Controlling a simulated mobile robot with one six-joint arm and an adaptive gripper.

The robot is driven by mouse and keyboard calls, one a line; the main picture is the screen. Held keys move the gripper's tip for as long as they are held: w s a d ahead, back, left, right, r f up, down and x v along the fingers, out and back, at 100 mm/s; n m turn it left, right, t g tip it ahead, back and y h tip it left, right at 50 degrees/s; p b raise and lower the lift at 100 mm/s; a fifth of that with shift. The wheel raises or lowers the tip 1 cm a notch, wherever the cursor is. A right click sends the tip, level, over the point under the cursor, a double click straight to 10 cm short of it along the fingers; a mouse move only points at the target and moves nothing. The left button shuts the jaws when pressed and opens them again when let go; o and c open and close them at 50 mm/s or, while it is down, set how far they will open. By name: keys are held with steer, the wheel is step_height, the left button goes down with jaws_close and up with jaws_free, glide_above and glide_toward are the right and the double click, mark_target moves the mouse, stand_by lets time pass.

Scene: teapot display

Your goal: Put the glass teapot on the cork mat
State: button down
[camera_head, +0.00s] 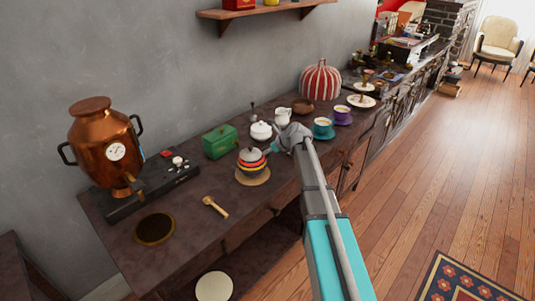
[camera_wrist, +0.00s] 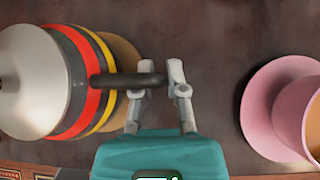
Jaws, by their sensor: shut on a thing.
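A teapot (camera_head: 250,158) with a grey lid and black, red, orange and yellow bands is over the tan round cork mat (camera_head: 253,180). I cannot tell if its base touches the mat. No clear glass teapot shows. My gripper (camera_head: 271,148) reaches in from the right and is shut on the teapot's dark handle. In the wrist view the striped teapot (camera_wrist: 72,80) is at the left, with the handle between the fingers of my gripper (camera_wrist: 158,82). Part of the mat (camera_wrist: 124,52) shows behind it.
In the wrist view a pink cup on a pink saucer (camera_wrist: 257,110) stands right of my gripper. A green box (camera_head: 220,141), a white pot (camera_head: 261,131) and a wooden scoop (camera_head: 214,207) stand around the mat. A copper samovar (camera_head: 100,150) is at the left. A dark round mat (camera_head: 155,229) is empty.

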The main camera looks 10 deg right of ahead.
steer(key=c, duration=0.7)
jaws_free()
steer(key=shift+s+r, duration=0.1)
steer(key=shift+r, duration=0.1)
steer(key=shift+p+v, duration=4.25)
steer(key=shift+v, duration=1.65)
steer(key=shift+f, duration=0.15)
